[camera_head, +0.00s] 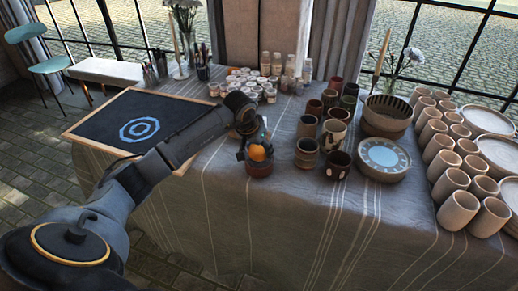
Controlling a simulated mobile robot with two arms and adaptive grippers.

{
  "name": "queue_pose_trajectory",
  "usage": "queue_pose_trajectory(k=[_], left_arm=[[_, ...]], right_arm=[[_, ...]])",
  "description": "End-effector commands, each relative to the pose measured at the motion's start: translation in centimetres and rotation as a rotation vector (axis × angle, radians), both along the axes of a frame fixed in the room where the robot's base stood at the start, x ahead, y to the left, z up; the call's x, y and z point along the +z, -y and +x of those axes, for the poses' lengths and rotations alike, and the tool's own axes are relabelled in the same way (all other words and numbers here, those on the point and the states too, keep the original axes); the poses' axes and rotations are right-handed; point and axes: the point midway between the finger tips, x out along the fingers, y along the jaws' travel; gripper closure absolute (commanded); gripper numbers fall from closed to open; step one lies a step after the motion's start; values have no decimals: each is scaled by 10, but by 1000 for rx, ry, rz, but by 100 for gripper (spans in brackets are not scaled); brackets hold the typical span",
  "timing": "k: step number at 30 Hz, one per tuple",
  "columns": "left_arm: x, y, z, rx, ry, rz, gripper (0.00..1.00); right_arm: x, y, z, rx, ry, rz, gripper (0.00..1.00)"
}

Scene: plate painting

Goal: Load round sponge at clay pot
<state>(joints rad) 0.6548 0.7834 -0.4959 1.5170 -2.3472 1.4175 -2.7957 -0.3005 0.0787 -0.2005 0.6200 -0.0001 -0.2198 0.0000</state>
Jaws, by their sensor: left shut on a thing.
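The clay pot (259,169) is a small reddish-brown pot standing on the table near its front edge, left of the cups. My left gripper (257,150) points down right over it and is shut on a round orange sponge (258,153). The sponge is at the pot's mouth; I cannot tell whether it touches the inside. The gripper fingers hide part of the sponge and the pot's rim. My right gripper is not in view.
The cloth-covered table (225,225) is bare in front of the pot. Several cups (307,153) and a blue-centred plate (383,157) stand to the right. A dark board (110,115) with a blue ring lies left. Paint jars (250,85) stand behind.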

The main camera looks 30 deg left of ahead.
Motion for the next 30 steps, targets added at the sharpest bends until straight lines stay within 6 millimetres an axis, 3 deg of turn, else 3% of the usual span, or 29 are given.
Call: queue_pose_trajectory(k=[18,30], left_arm=[[54,0,1,1,3,0,67],[60,0,0,0,2,0,67]], right_arm=[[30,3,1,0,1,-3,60],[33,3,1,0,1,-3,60]])
